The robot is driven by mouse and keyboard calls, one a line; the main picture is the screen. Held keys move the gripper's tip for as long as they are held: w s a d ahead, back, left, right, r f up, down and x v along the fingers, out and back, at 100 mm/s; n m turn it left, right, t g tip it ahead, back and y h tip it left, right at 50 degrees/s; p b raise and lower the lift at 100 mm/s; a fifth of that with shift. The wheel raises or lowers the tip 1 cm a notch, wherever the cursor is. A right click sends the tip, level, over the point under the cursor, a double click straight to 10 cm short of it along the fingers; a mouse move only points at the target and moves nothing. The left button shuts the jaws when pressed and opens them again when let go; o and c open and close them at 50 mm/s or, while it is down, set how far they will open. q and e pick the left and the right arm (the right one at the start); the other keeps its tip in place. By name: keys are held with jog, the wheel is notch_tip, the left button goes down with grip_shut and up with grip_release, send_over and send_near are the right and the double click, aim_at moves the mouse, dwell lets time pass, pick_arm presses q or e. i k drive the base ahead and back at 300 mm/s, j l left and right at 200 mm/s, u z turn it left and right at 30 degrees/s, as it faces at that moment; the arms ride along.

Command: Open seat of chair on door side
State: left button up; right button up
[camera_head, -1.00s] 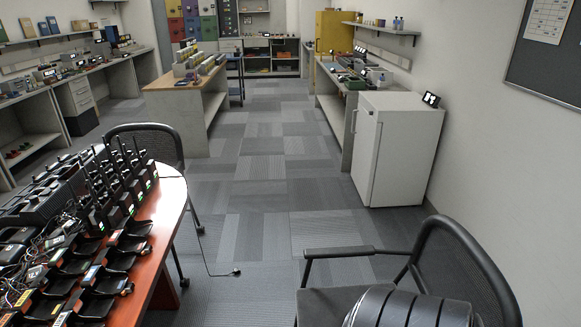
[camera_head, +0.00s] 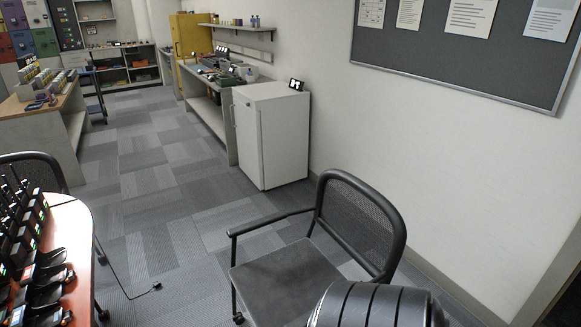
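A black chair (camera_head: 282,284) with a mesh back (camera_head: 357,227), dark armrest and grey-black flat seat stands near the right wall. The visible part of its seat is bare. A black ribbed rounded shape (camera_head: 375,308) at the bottom edge hides the chair's near right part; I cannot tell whether it rests on the seat. Another dark chair back (camera_head: 32,172) shows at the left edge behind the red table. Neither of my grippers is in view.
A red-topped table (camera_head: 76,235) with radios and chargers is at the left. A cable lies on the floor beside it. A white cabinet (camera_head: 283,140) stands by the wall. A pale brown upright edge (camera_head: 556,277) is at the lower right. The carpet aisle (camera_head: 165,190) is clear.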

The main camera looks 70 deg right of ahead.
aim_at(277, 288)
jog(key=z, duration=1.7)
jog(key=i+u, duration=0.35)
